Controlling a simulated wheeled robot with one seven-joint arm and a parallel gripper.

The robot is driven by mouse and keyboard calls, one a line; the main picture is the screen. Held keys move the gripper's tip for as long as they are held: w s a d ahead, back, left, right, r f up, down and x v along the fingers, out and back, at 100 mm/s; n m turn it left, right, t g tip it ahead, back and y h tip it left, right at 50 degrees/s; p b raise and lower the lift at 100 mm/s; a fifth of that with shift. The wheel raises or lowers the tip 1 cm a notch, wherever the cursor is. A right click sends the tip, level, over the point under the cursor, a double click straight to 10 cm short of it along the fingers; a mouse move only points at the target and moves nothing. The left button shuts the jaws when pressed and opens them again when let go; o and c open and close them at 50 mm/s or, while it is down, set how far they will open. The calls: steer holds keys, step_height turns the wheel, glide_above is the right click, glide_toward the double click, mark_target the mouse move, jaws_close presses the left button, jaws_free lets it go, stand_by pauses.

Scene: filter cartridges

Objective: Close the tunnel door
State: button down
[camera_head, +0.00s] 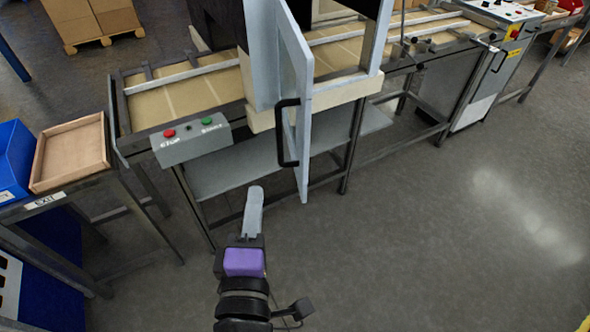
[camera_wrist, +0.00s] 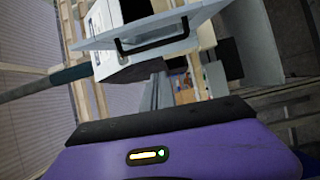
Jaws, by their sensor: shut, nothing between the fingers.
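The tunnel door (camera_head: 296,85) is a light grey panel standing open, swung out from the tunnel (camera_head: 259,60) toward my side. Its black handle (camera_head: 284,132) is on the panel's face. My gripper (camera_head: 253,205) is shut and empty, low in front of the conveyor, to the left of the door's lower end and apart from it. In the wrist view the door (camera_wrist: 190,42) and its handle (camera_wrist: 150,46) show near the top, beyond the purple gripper body.
The conveyor (camera_head: 190,95) runs through the tunnel, with a control box (camera_head: 192,142) with red and green buttons at its front edge. A wooden tray (camera_head: 72,152) and a blue bin (camera_head: 14,160) stand at the left. The floor (camera_head: 450,230) at the right is clear.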

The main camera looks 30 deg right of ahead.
steer(key=w+d+p, duration=0.3)
steer(key=w+d, duration=0.3)
steer(key=d, duration=0.4)
steer(key=shift+w+d+f+g+h, duration=0.2)
steer(key=shift+w+d+g+h, duration=0.1)
steer(key=shift+g+h, duration=0.1)
